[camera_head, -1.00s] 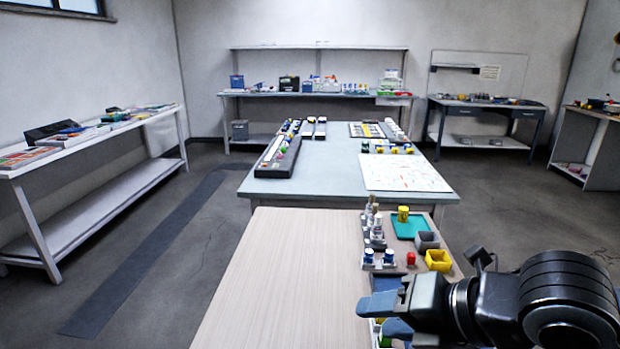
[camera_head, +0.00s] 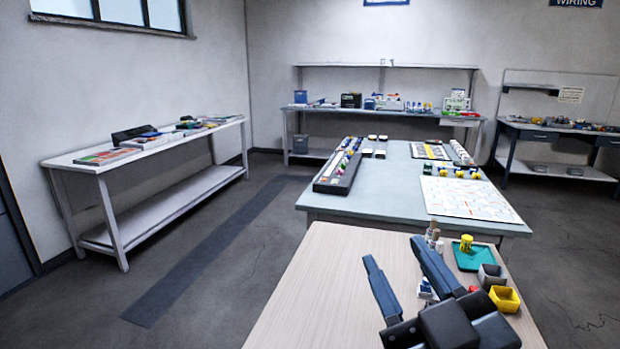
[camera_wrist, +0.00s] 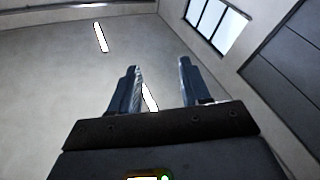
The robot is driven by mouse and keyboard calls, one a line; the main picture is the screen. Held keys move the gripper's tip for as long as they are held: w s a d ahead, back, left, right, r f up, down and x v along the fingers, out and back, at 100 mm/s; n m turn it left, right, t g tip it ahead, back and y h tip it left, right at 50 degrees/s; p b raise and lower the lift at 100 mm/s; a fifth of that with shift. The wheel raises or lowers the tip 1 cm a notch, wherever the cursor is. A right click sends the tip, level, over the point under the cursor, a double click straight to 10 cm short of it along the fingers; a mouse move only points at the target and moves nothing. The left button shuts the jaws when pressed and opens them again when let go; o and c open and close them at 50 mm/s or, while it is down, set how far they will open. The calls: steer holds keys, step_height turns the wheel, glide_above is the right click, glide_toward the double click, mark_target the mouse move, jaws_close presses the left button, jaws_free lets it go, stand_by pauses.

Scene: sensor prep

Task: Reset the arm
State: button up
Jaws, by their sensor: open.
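My gripper (camera_head: 400,262) is at the lower right of the head view, over the near wooden table (camera_head: 315,275). Its two blue-grey fingers are parted and point up and away from my body. Nothing is between them. In the wrist view my gripper (camera_wrist: 158,82) also shows parted fingers with empty air between them. Behind them are the ceiling, bright strip lights and a window. The gripper hides part of the small items on the near table.
A teal tray (camera_head: 470,258) with a yellow cylinder (camera_head: 466,243), a grey bin (camera_head: 491,277) and a yellow bin (camera_head: 505,299) stand right of my gripper. A blue-grey table (camera_head: 390,190) lies beyond. The near table's left part is bare.

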steer(key=s+d+f+m+g+h, duration=0.2)
steer(key=s+f+m+h, duration=0.15)
steer(key=s+f, duration=0.45)
steer(key=s+d+f+m+g+h, duration=0.1)
steer(key=s+d+f+m+h, duration=0.1)
steer(key=s+f+m, duration=0.4)
steer(key=s+d+f+n+g, duration=0.1)
steer(key=s+d, duration=0.3)
steer(key=s, duration=0.5)
steer(key=s+d+f+n+g, duration=0.1)
steer(key=s+d+f, duration=0.3)
steer(key=s, duration=0.5)
steer(key=shift+s+f+n+g+y, duration=0.25)
steer(key=shift+f+n+g+y, duration=0.05)
steer(key=shift+f+n+y, duration=0.05)
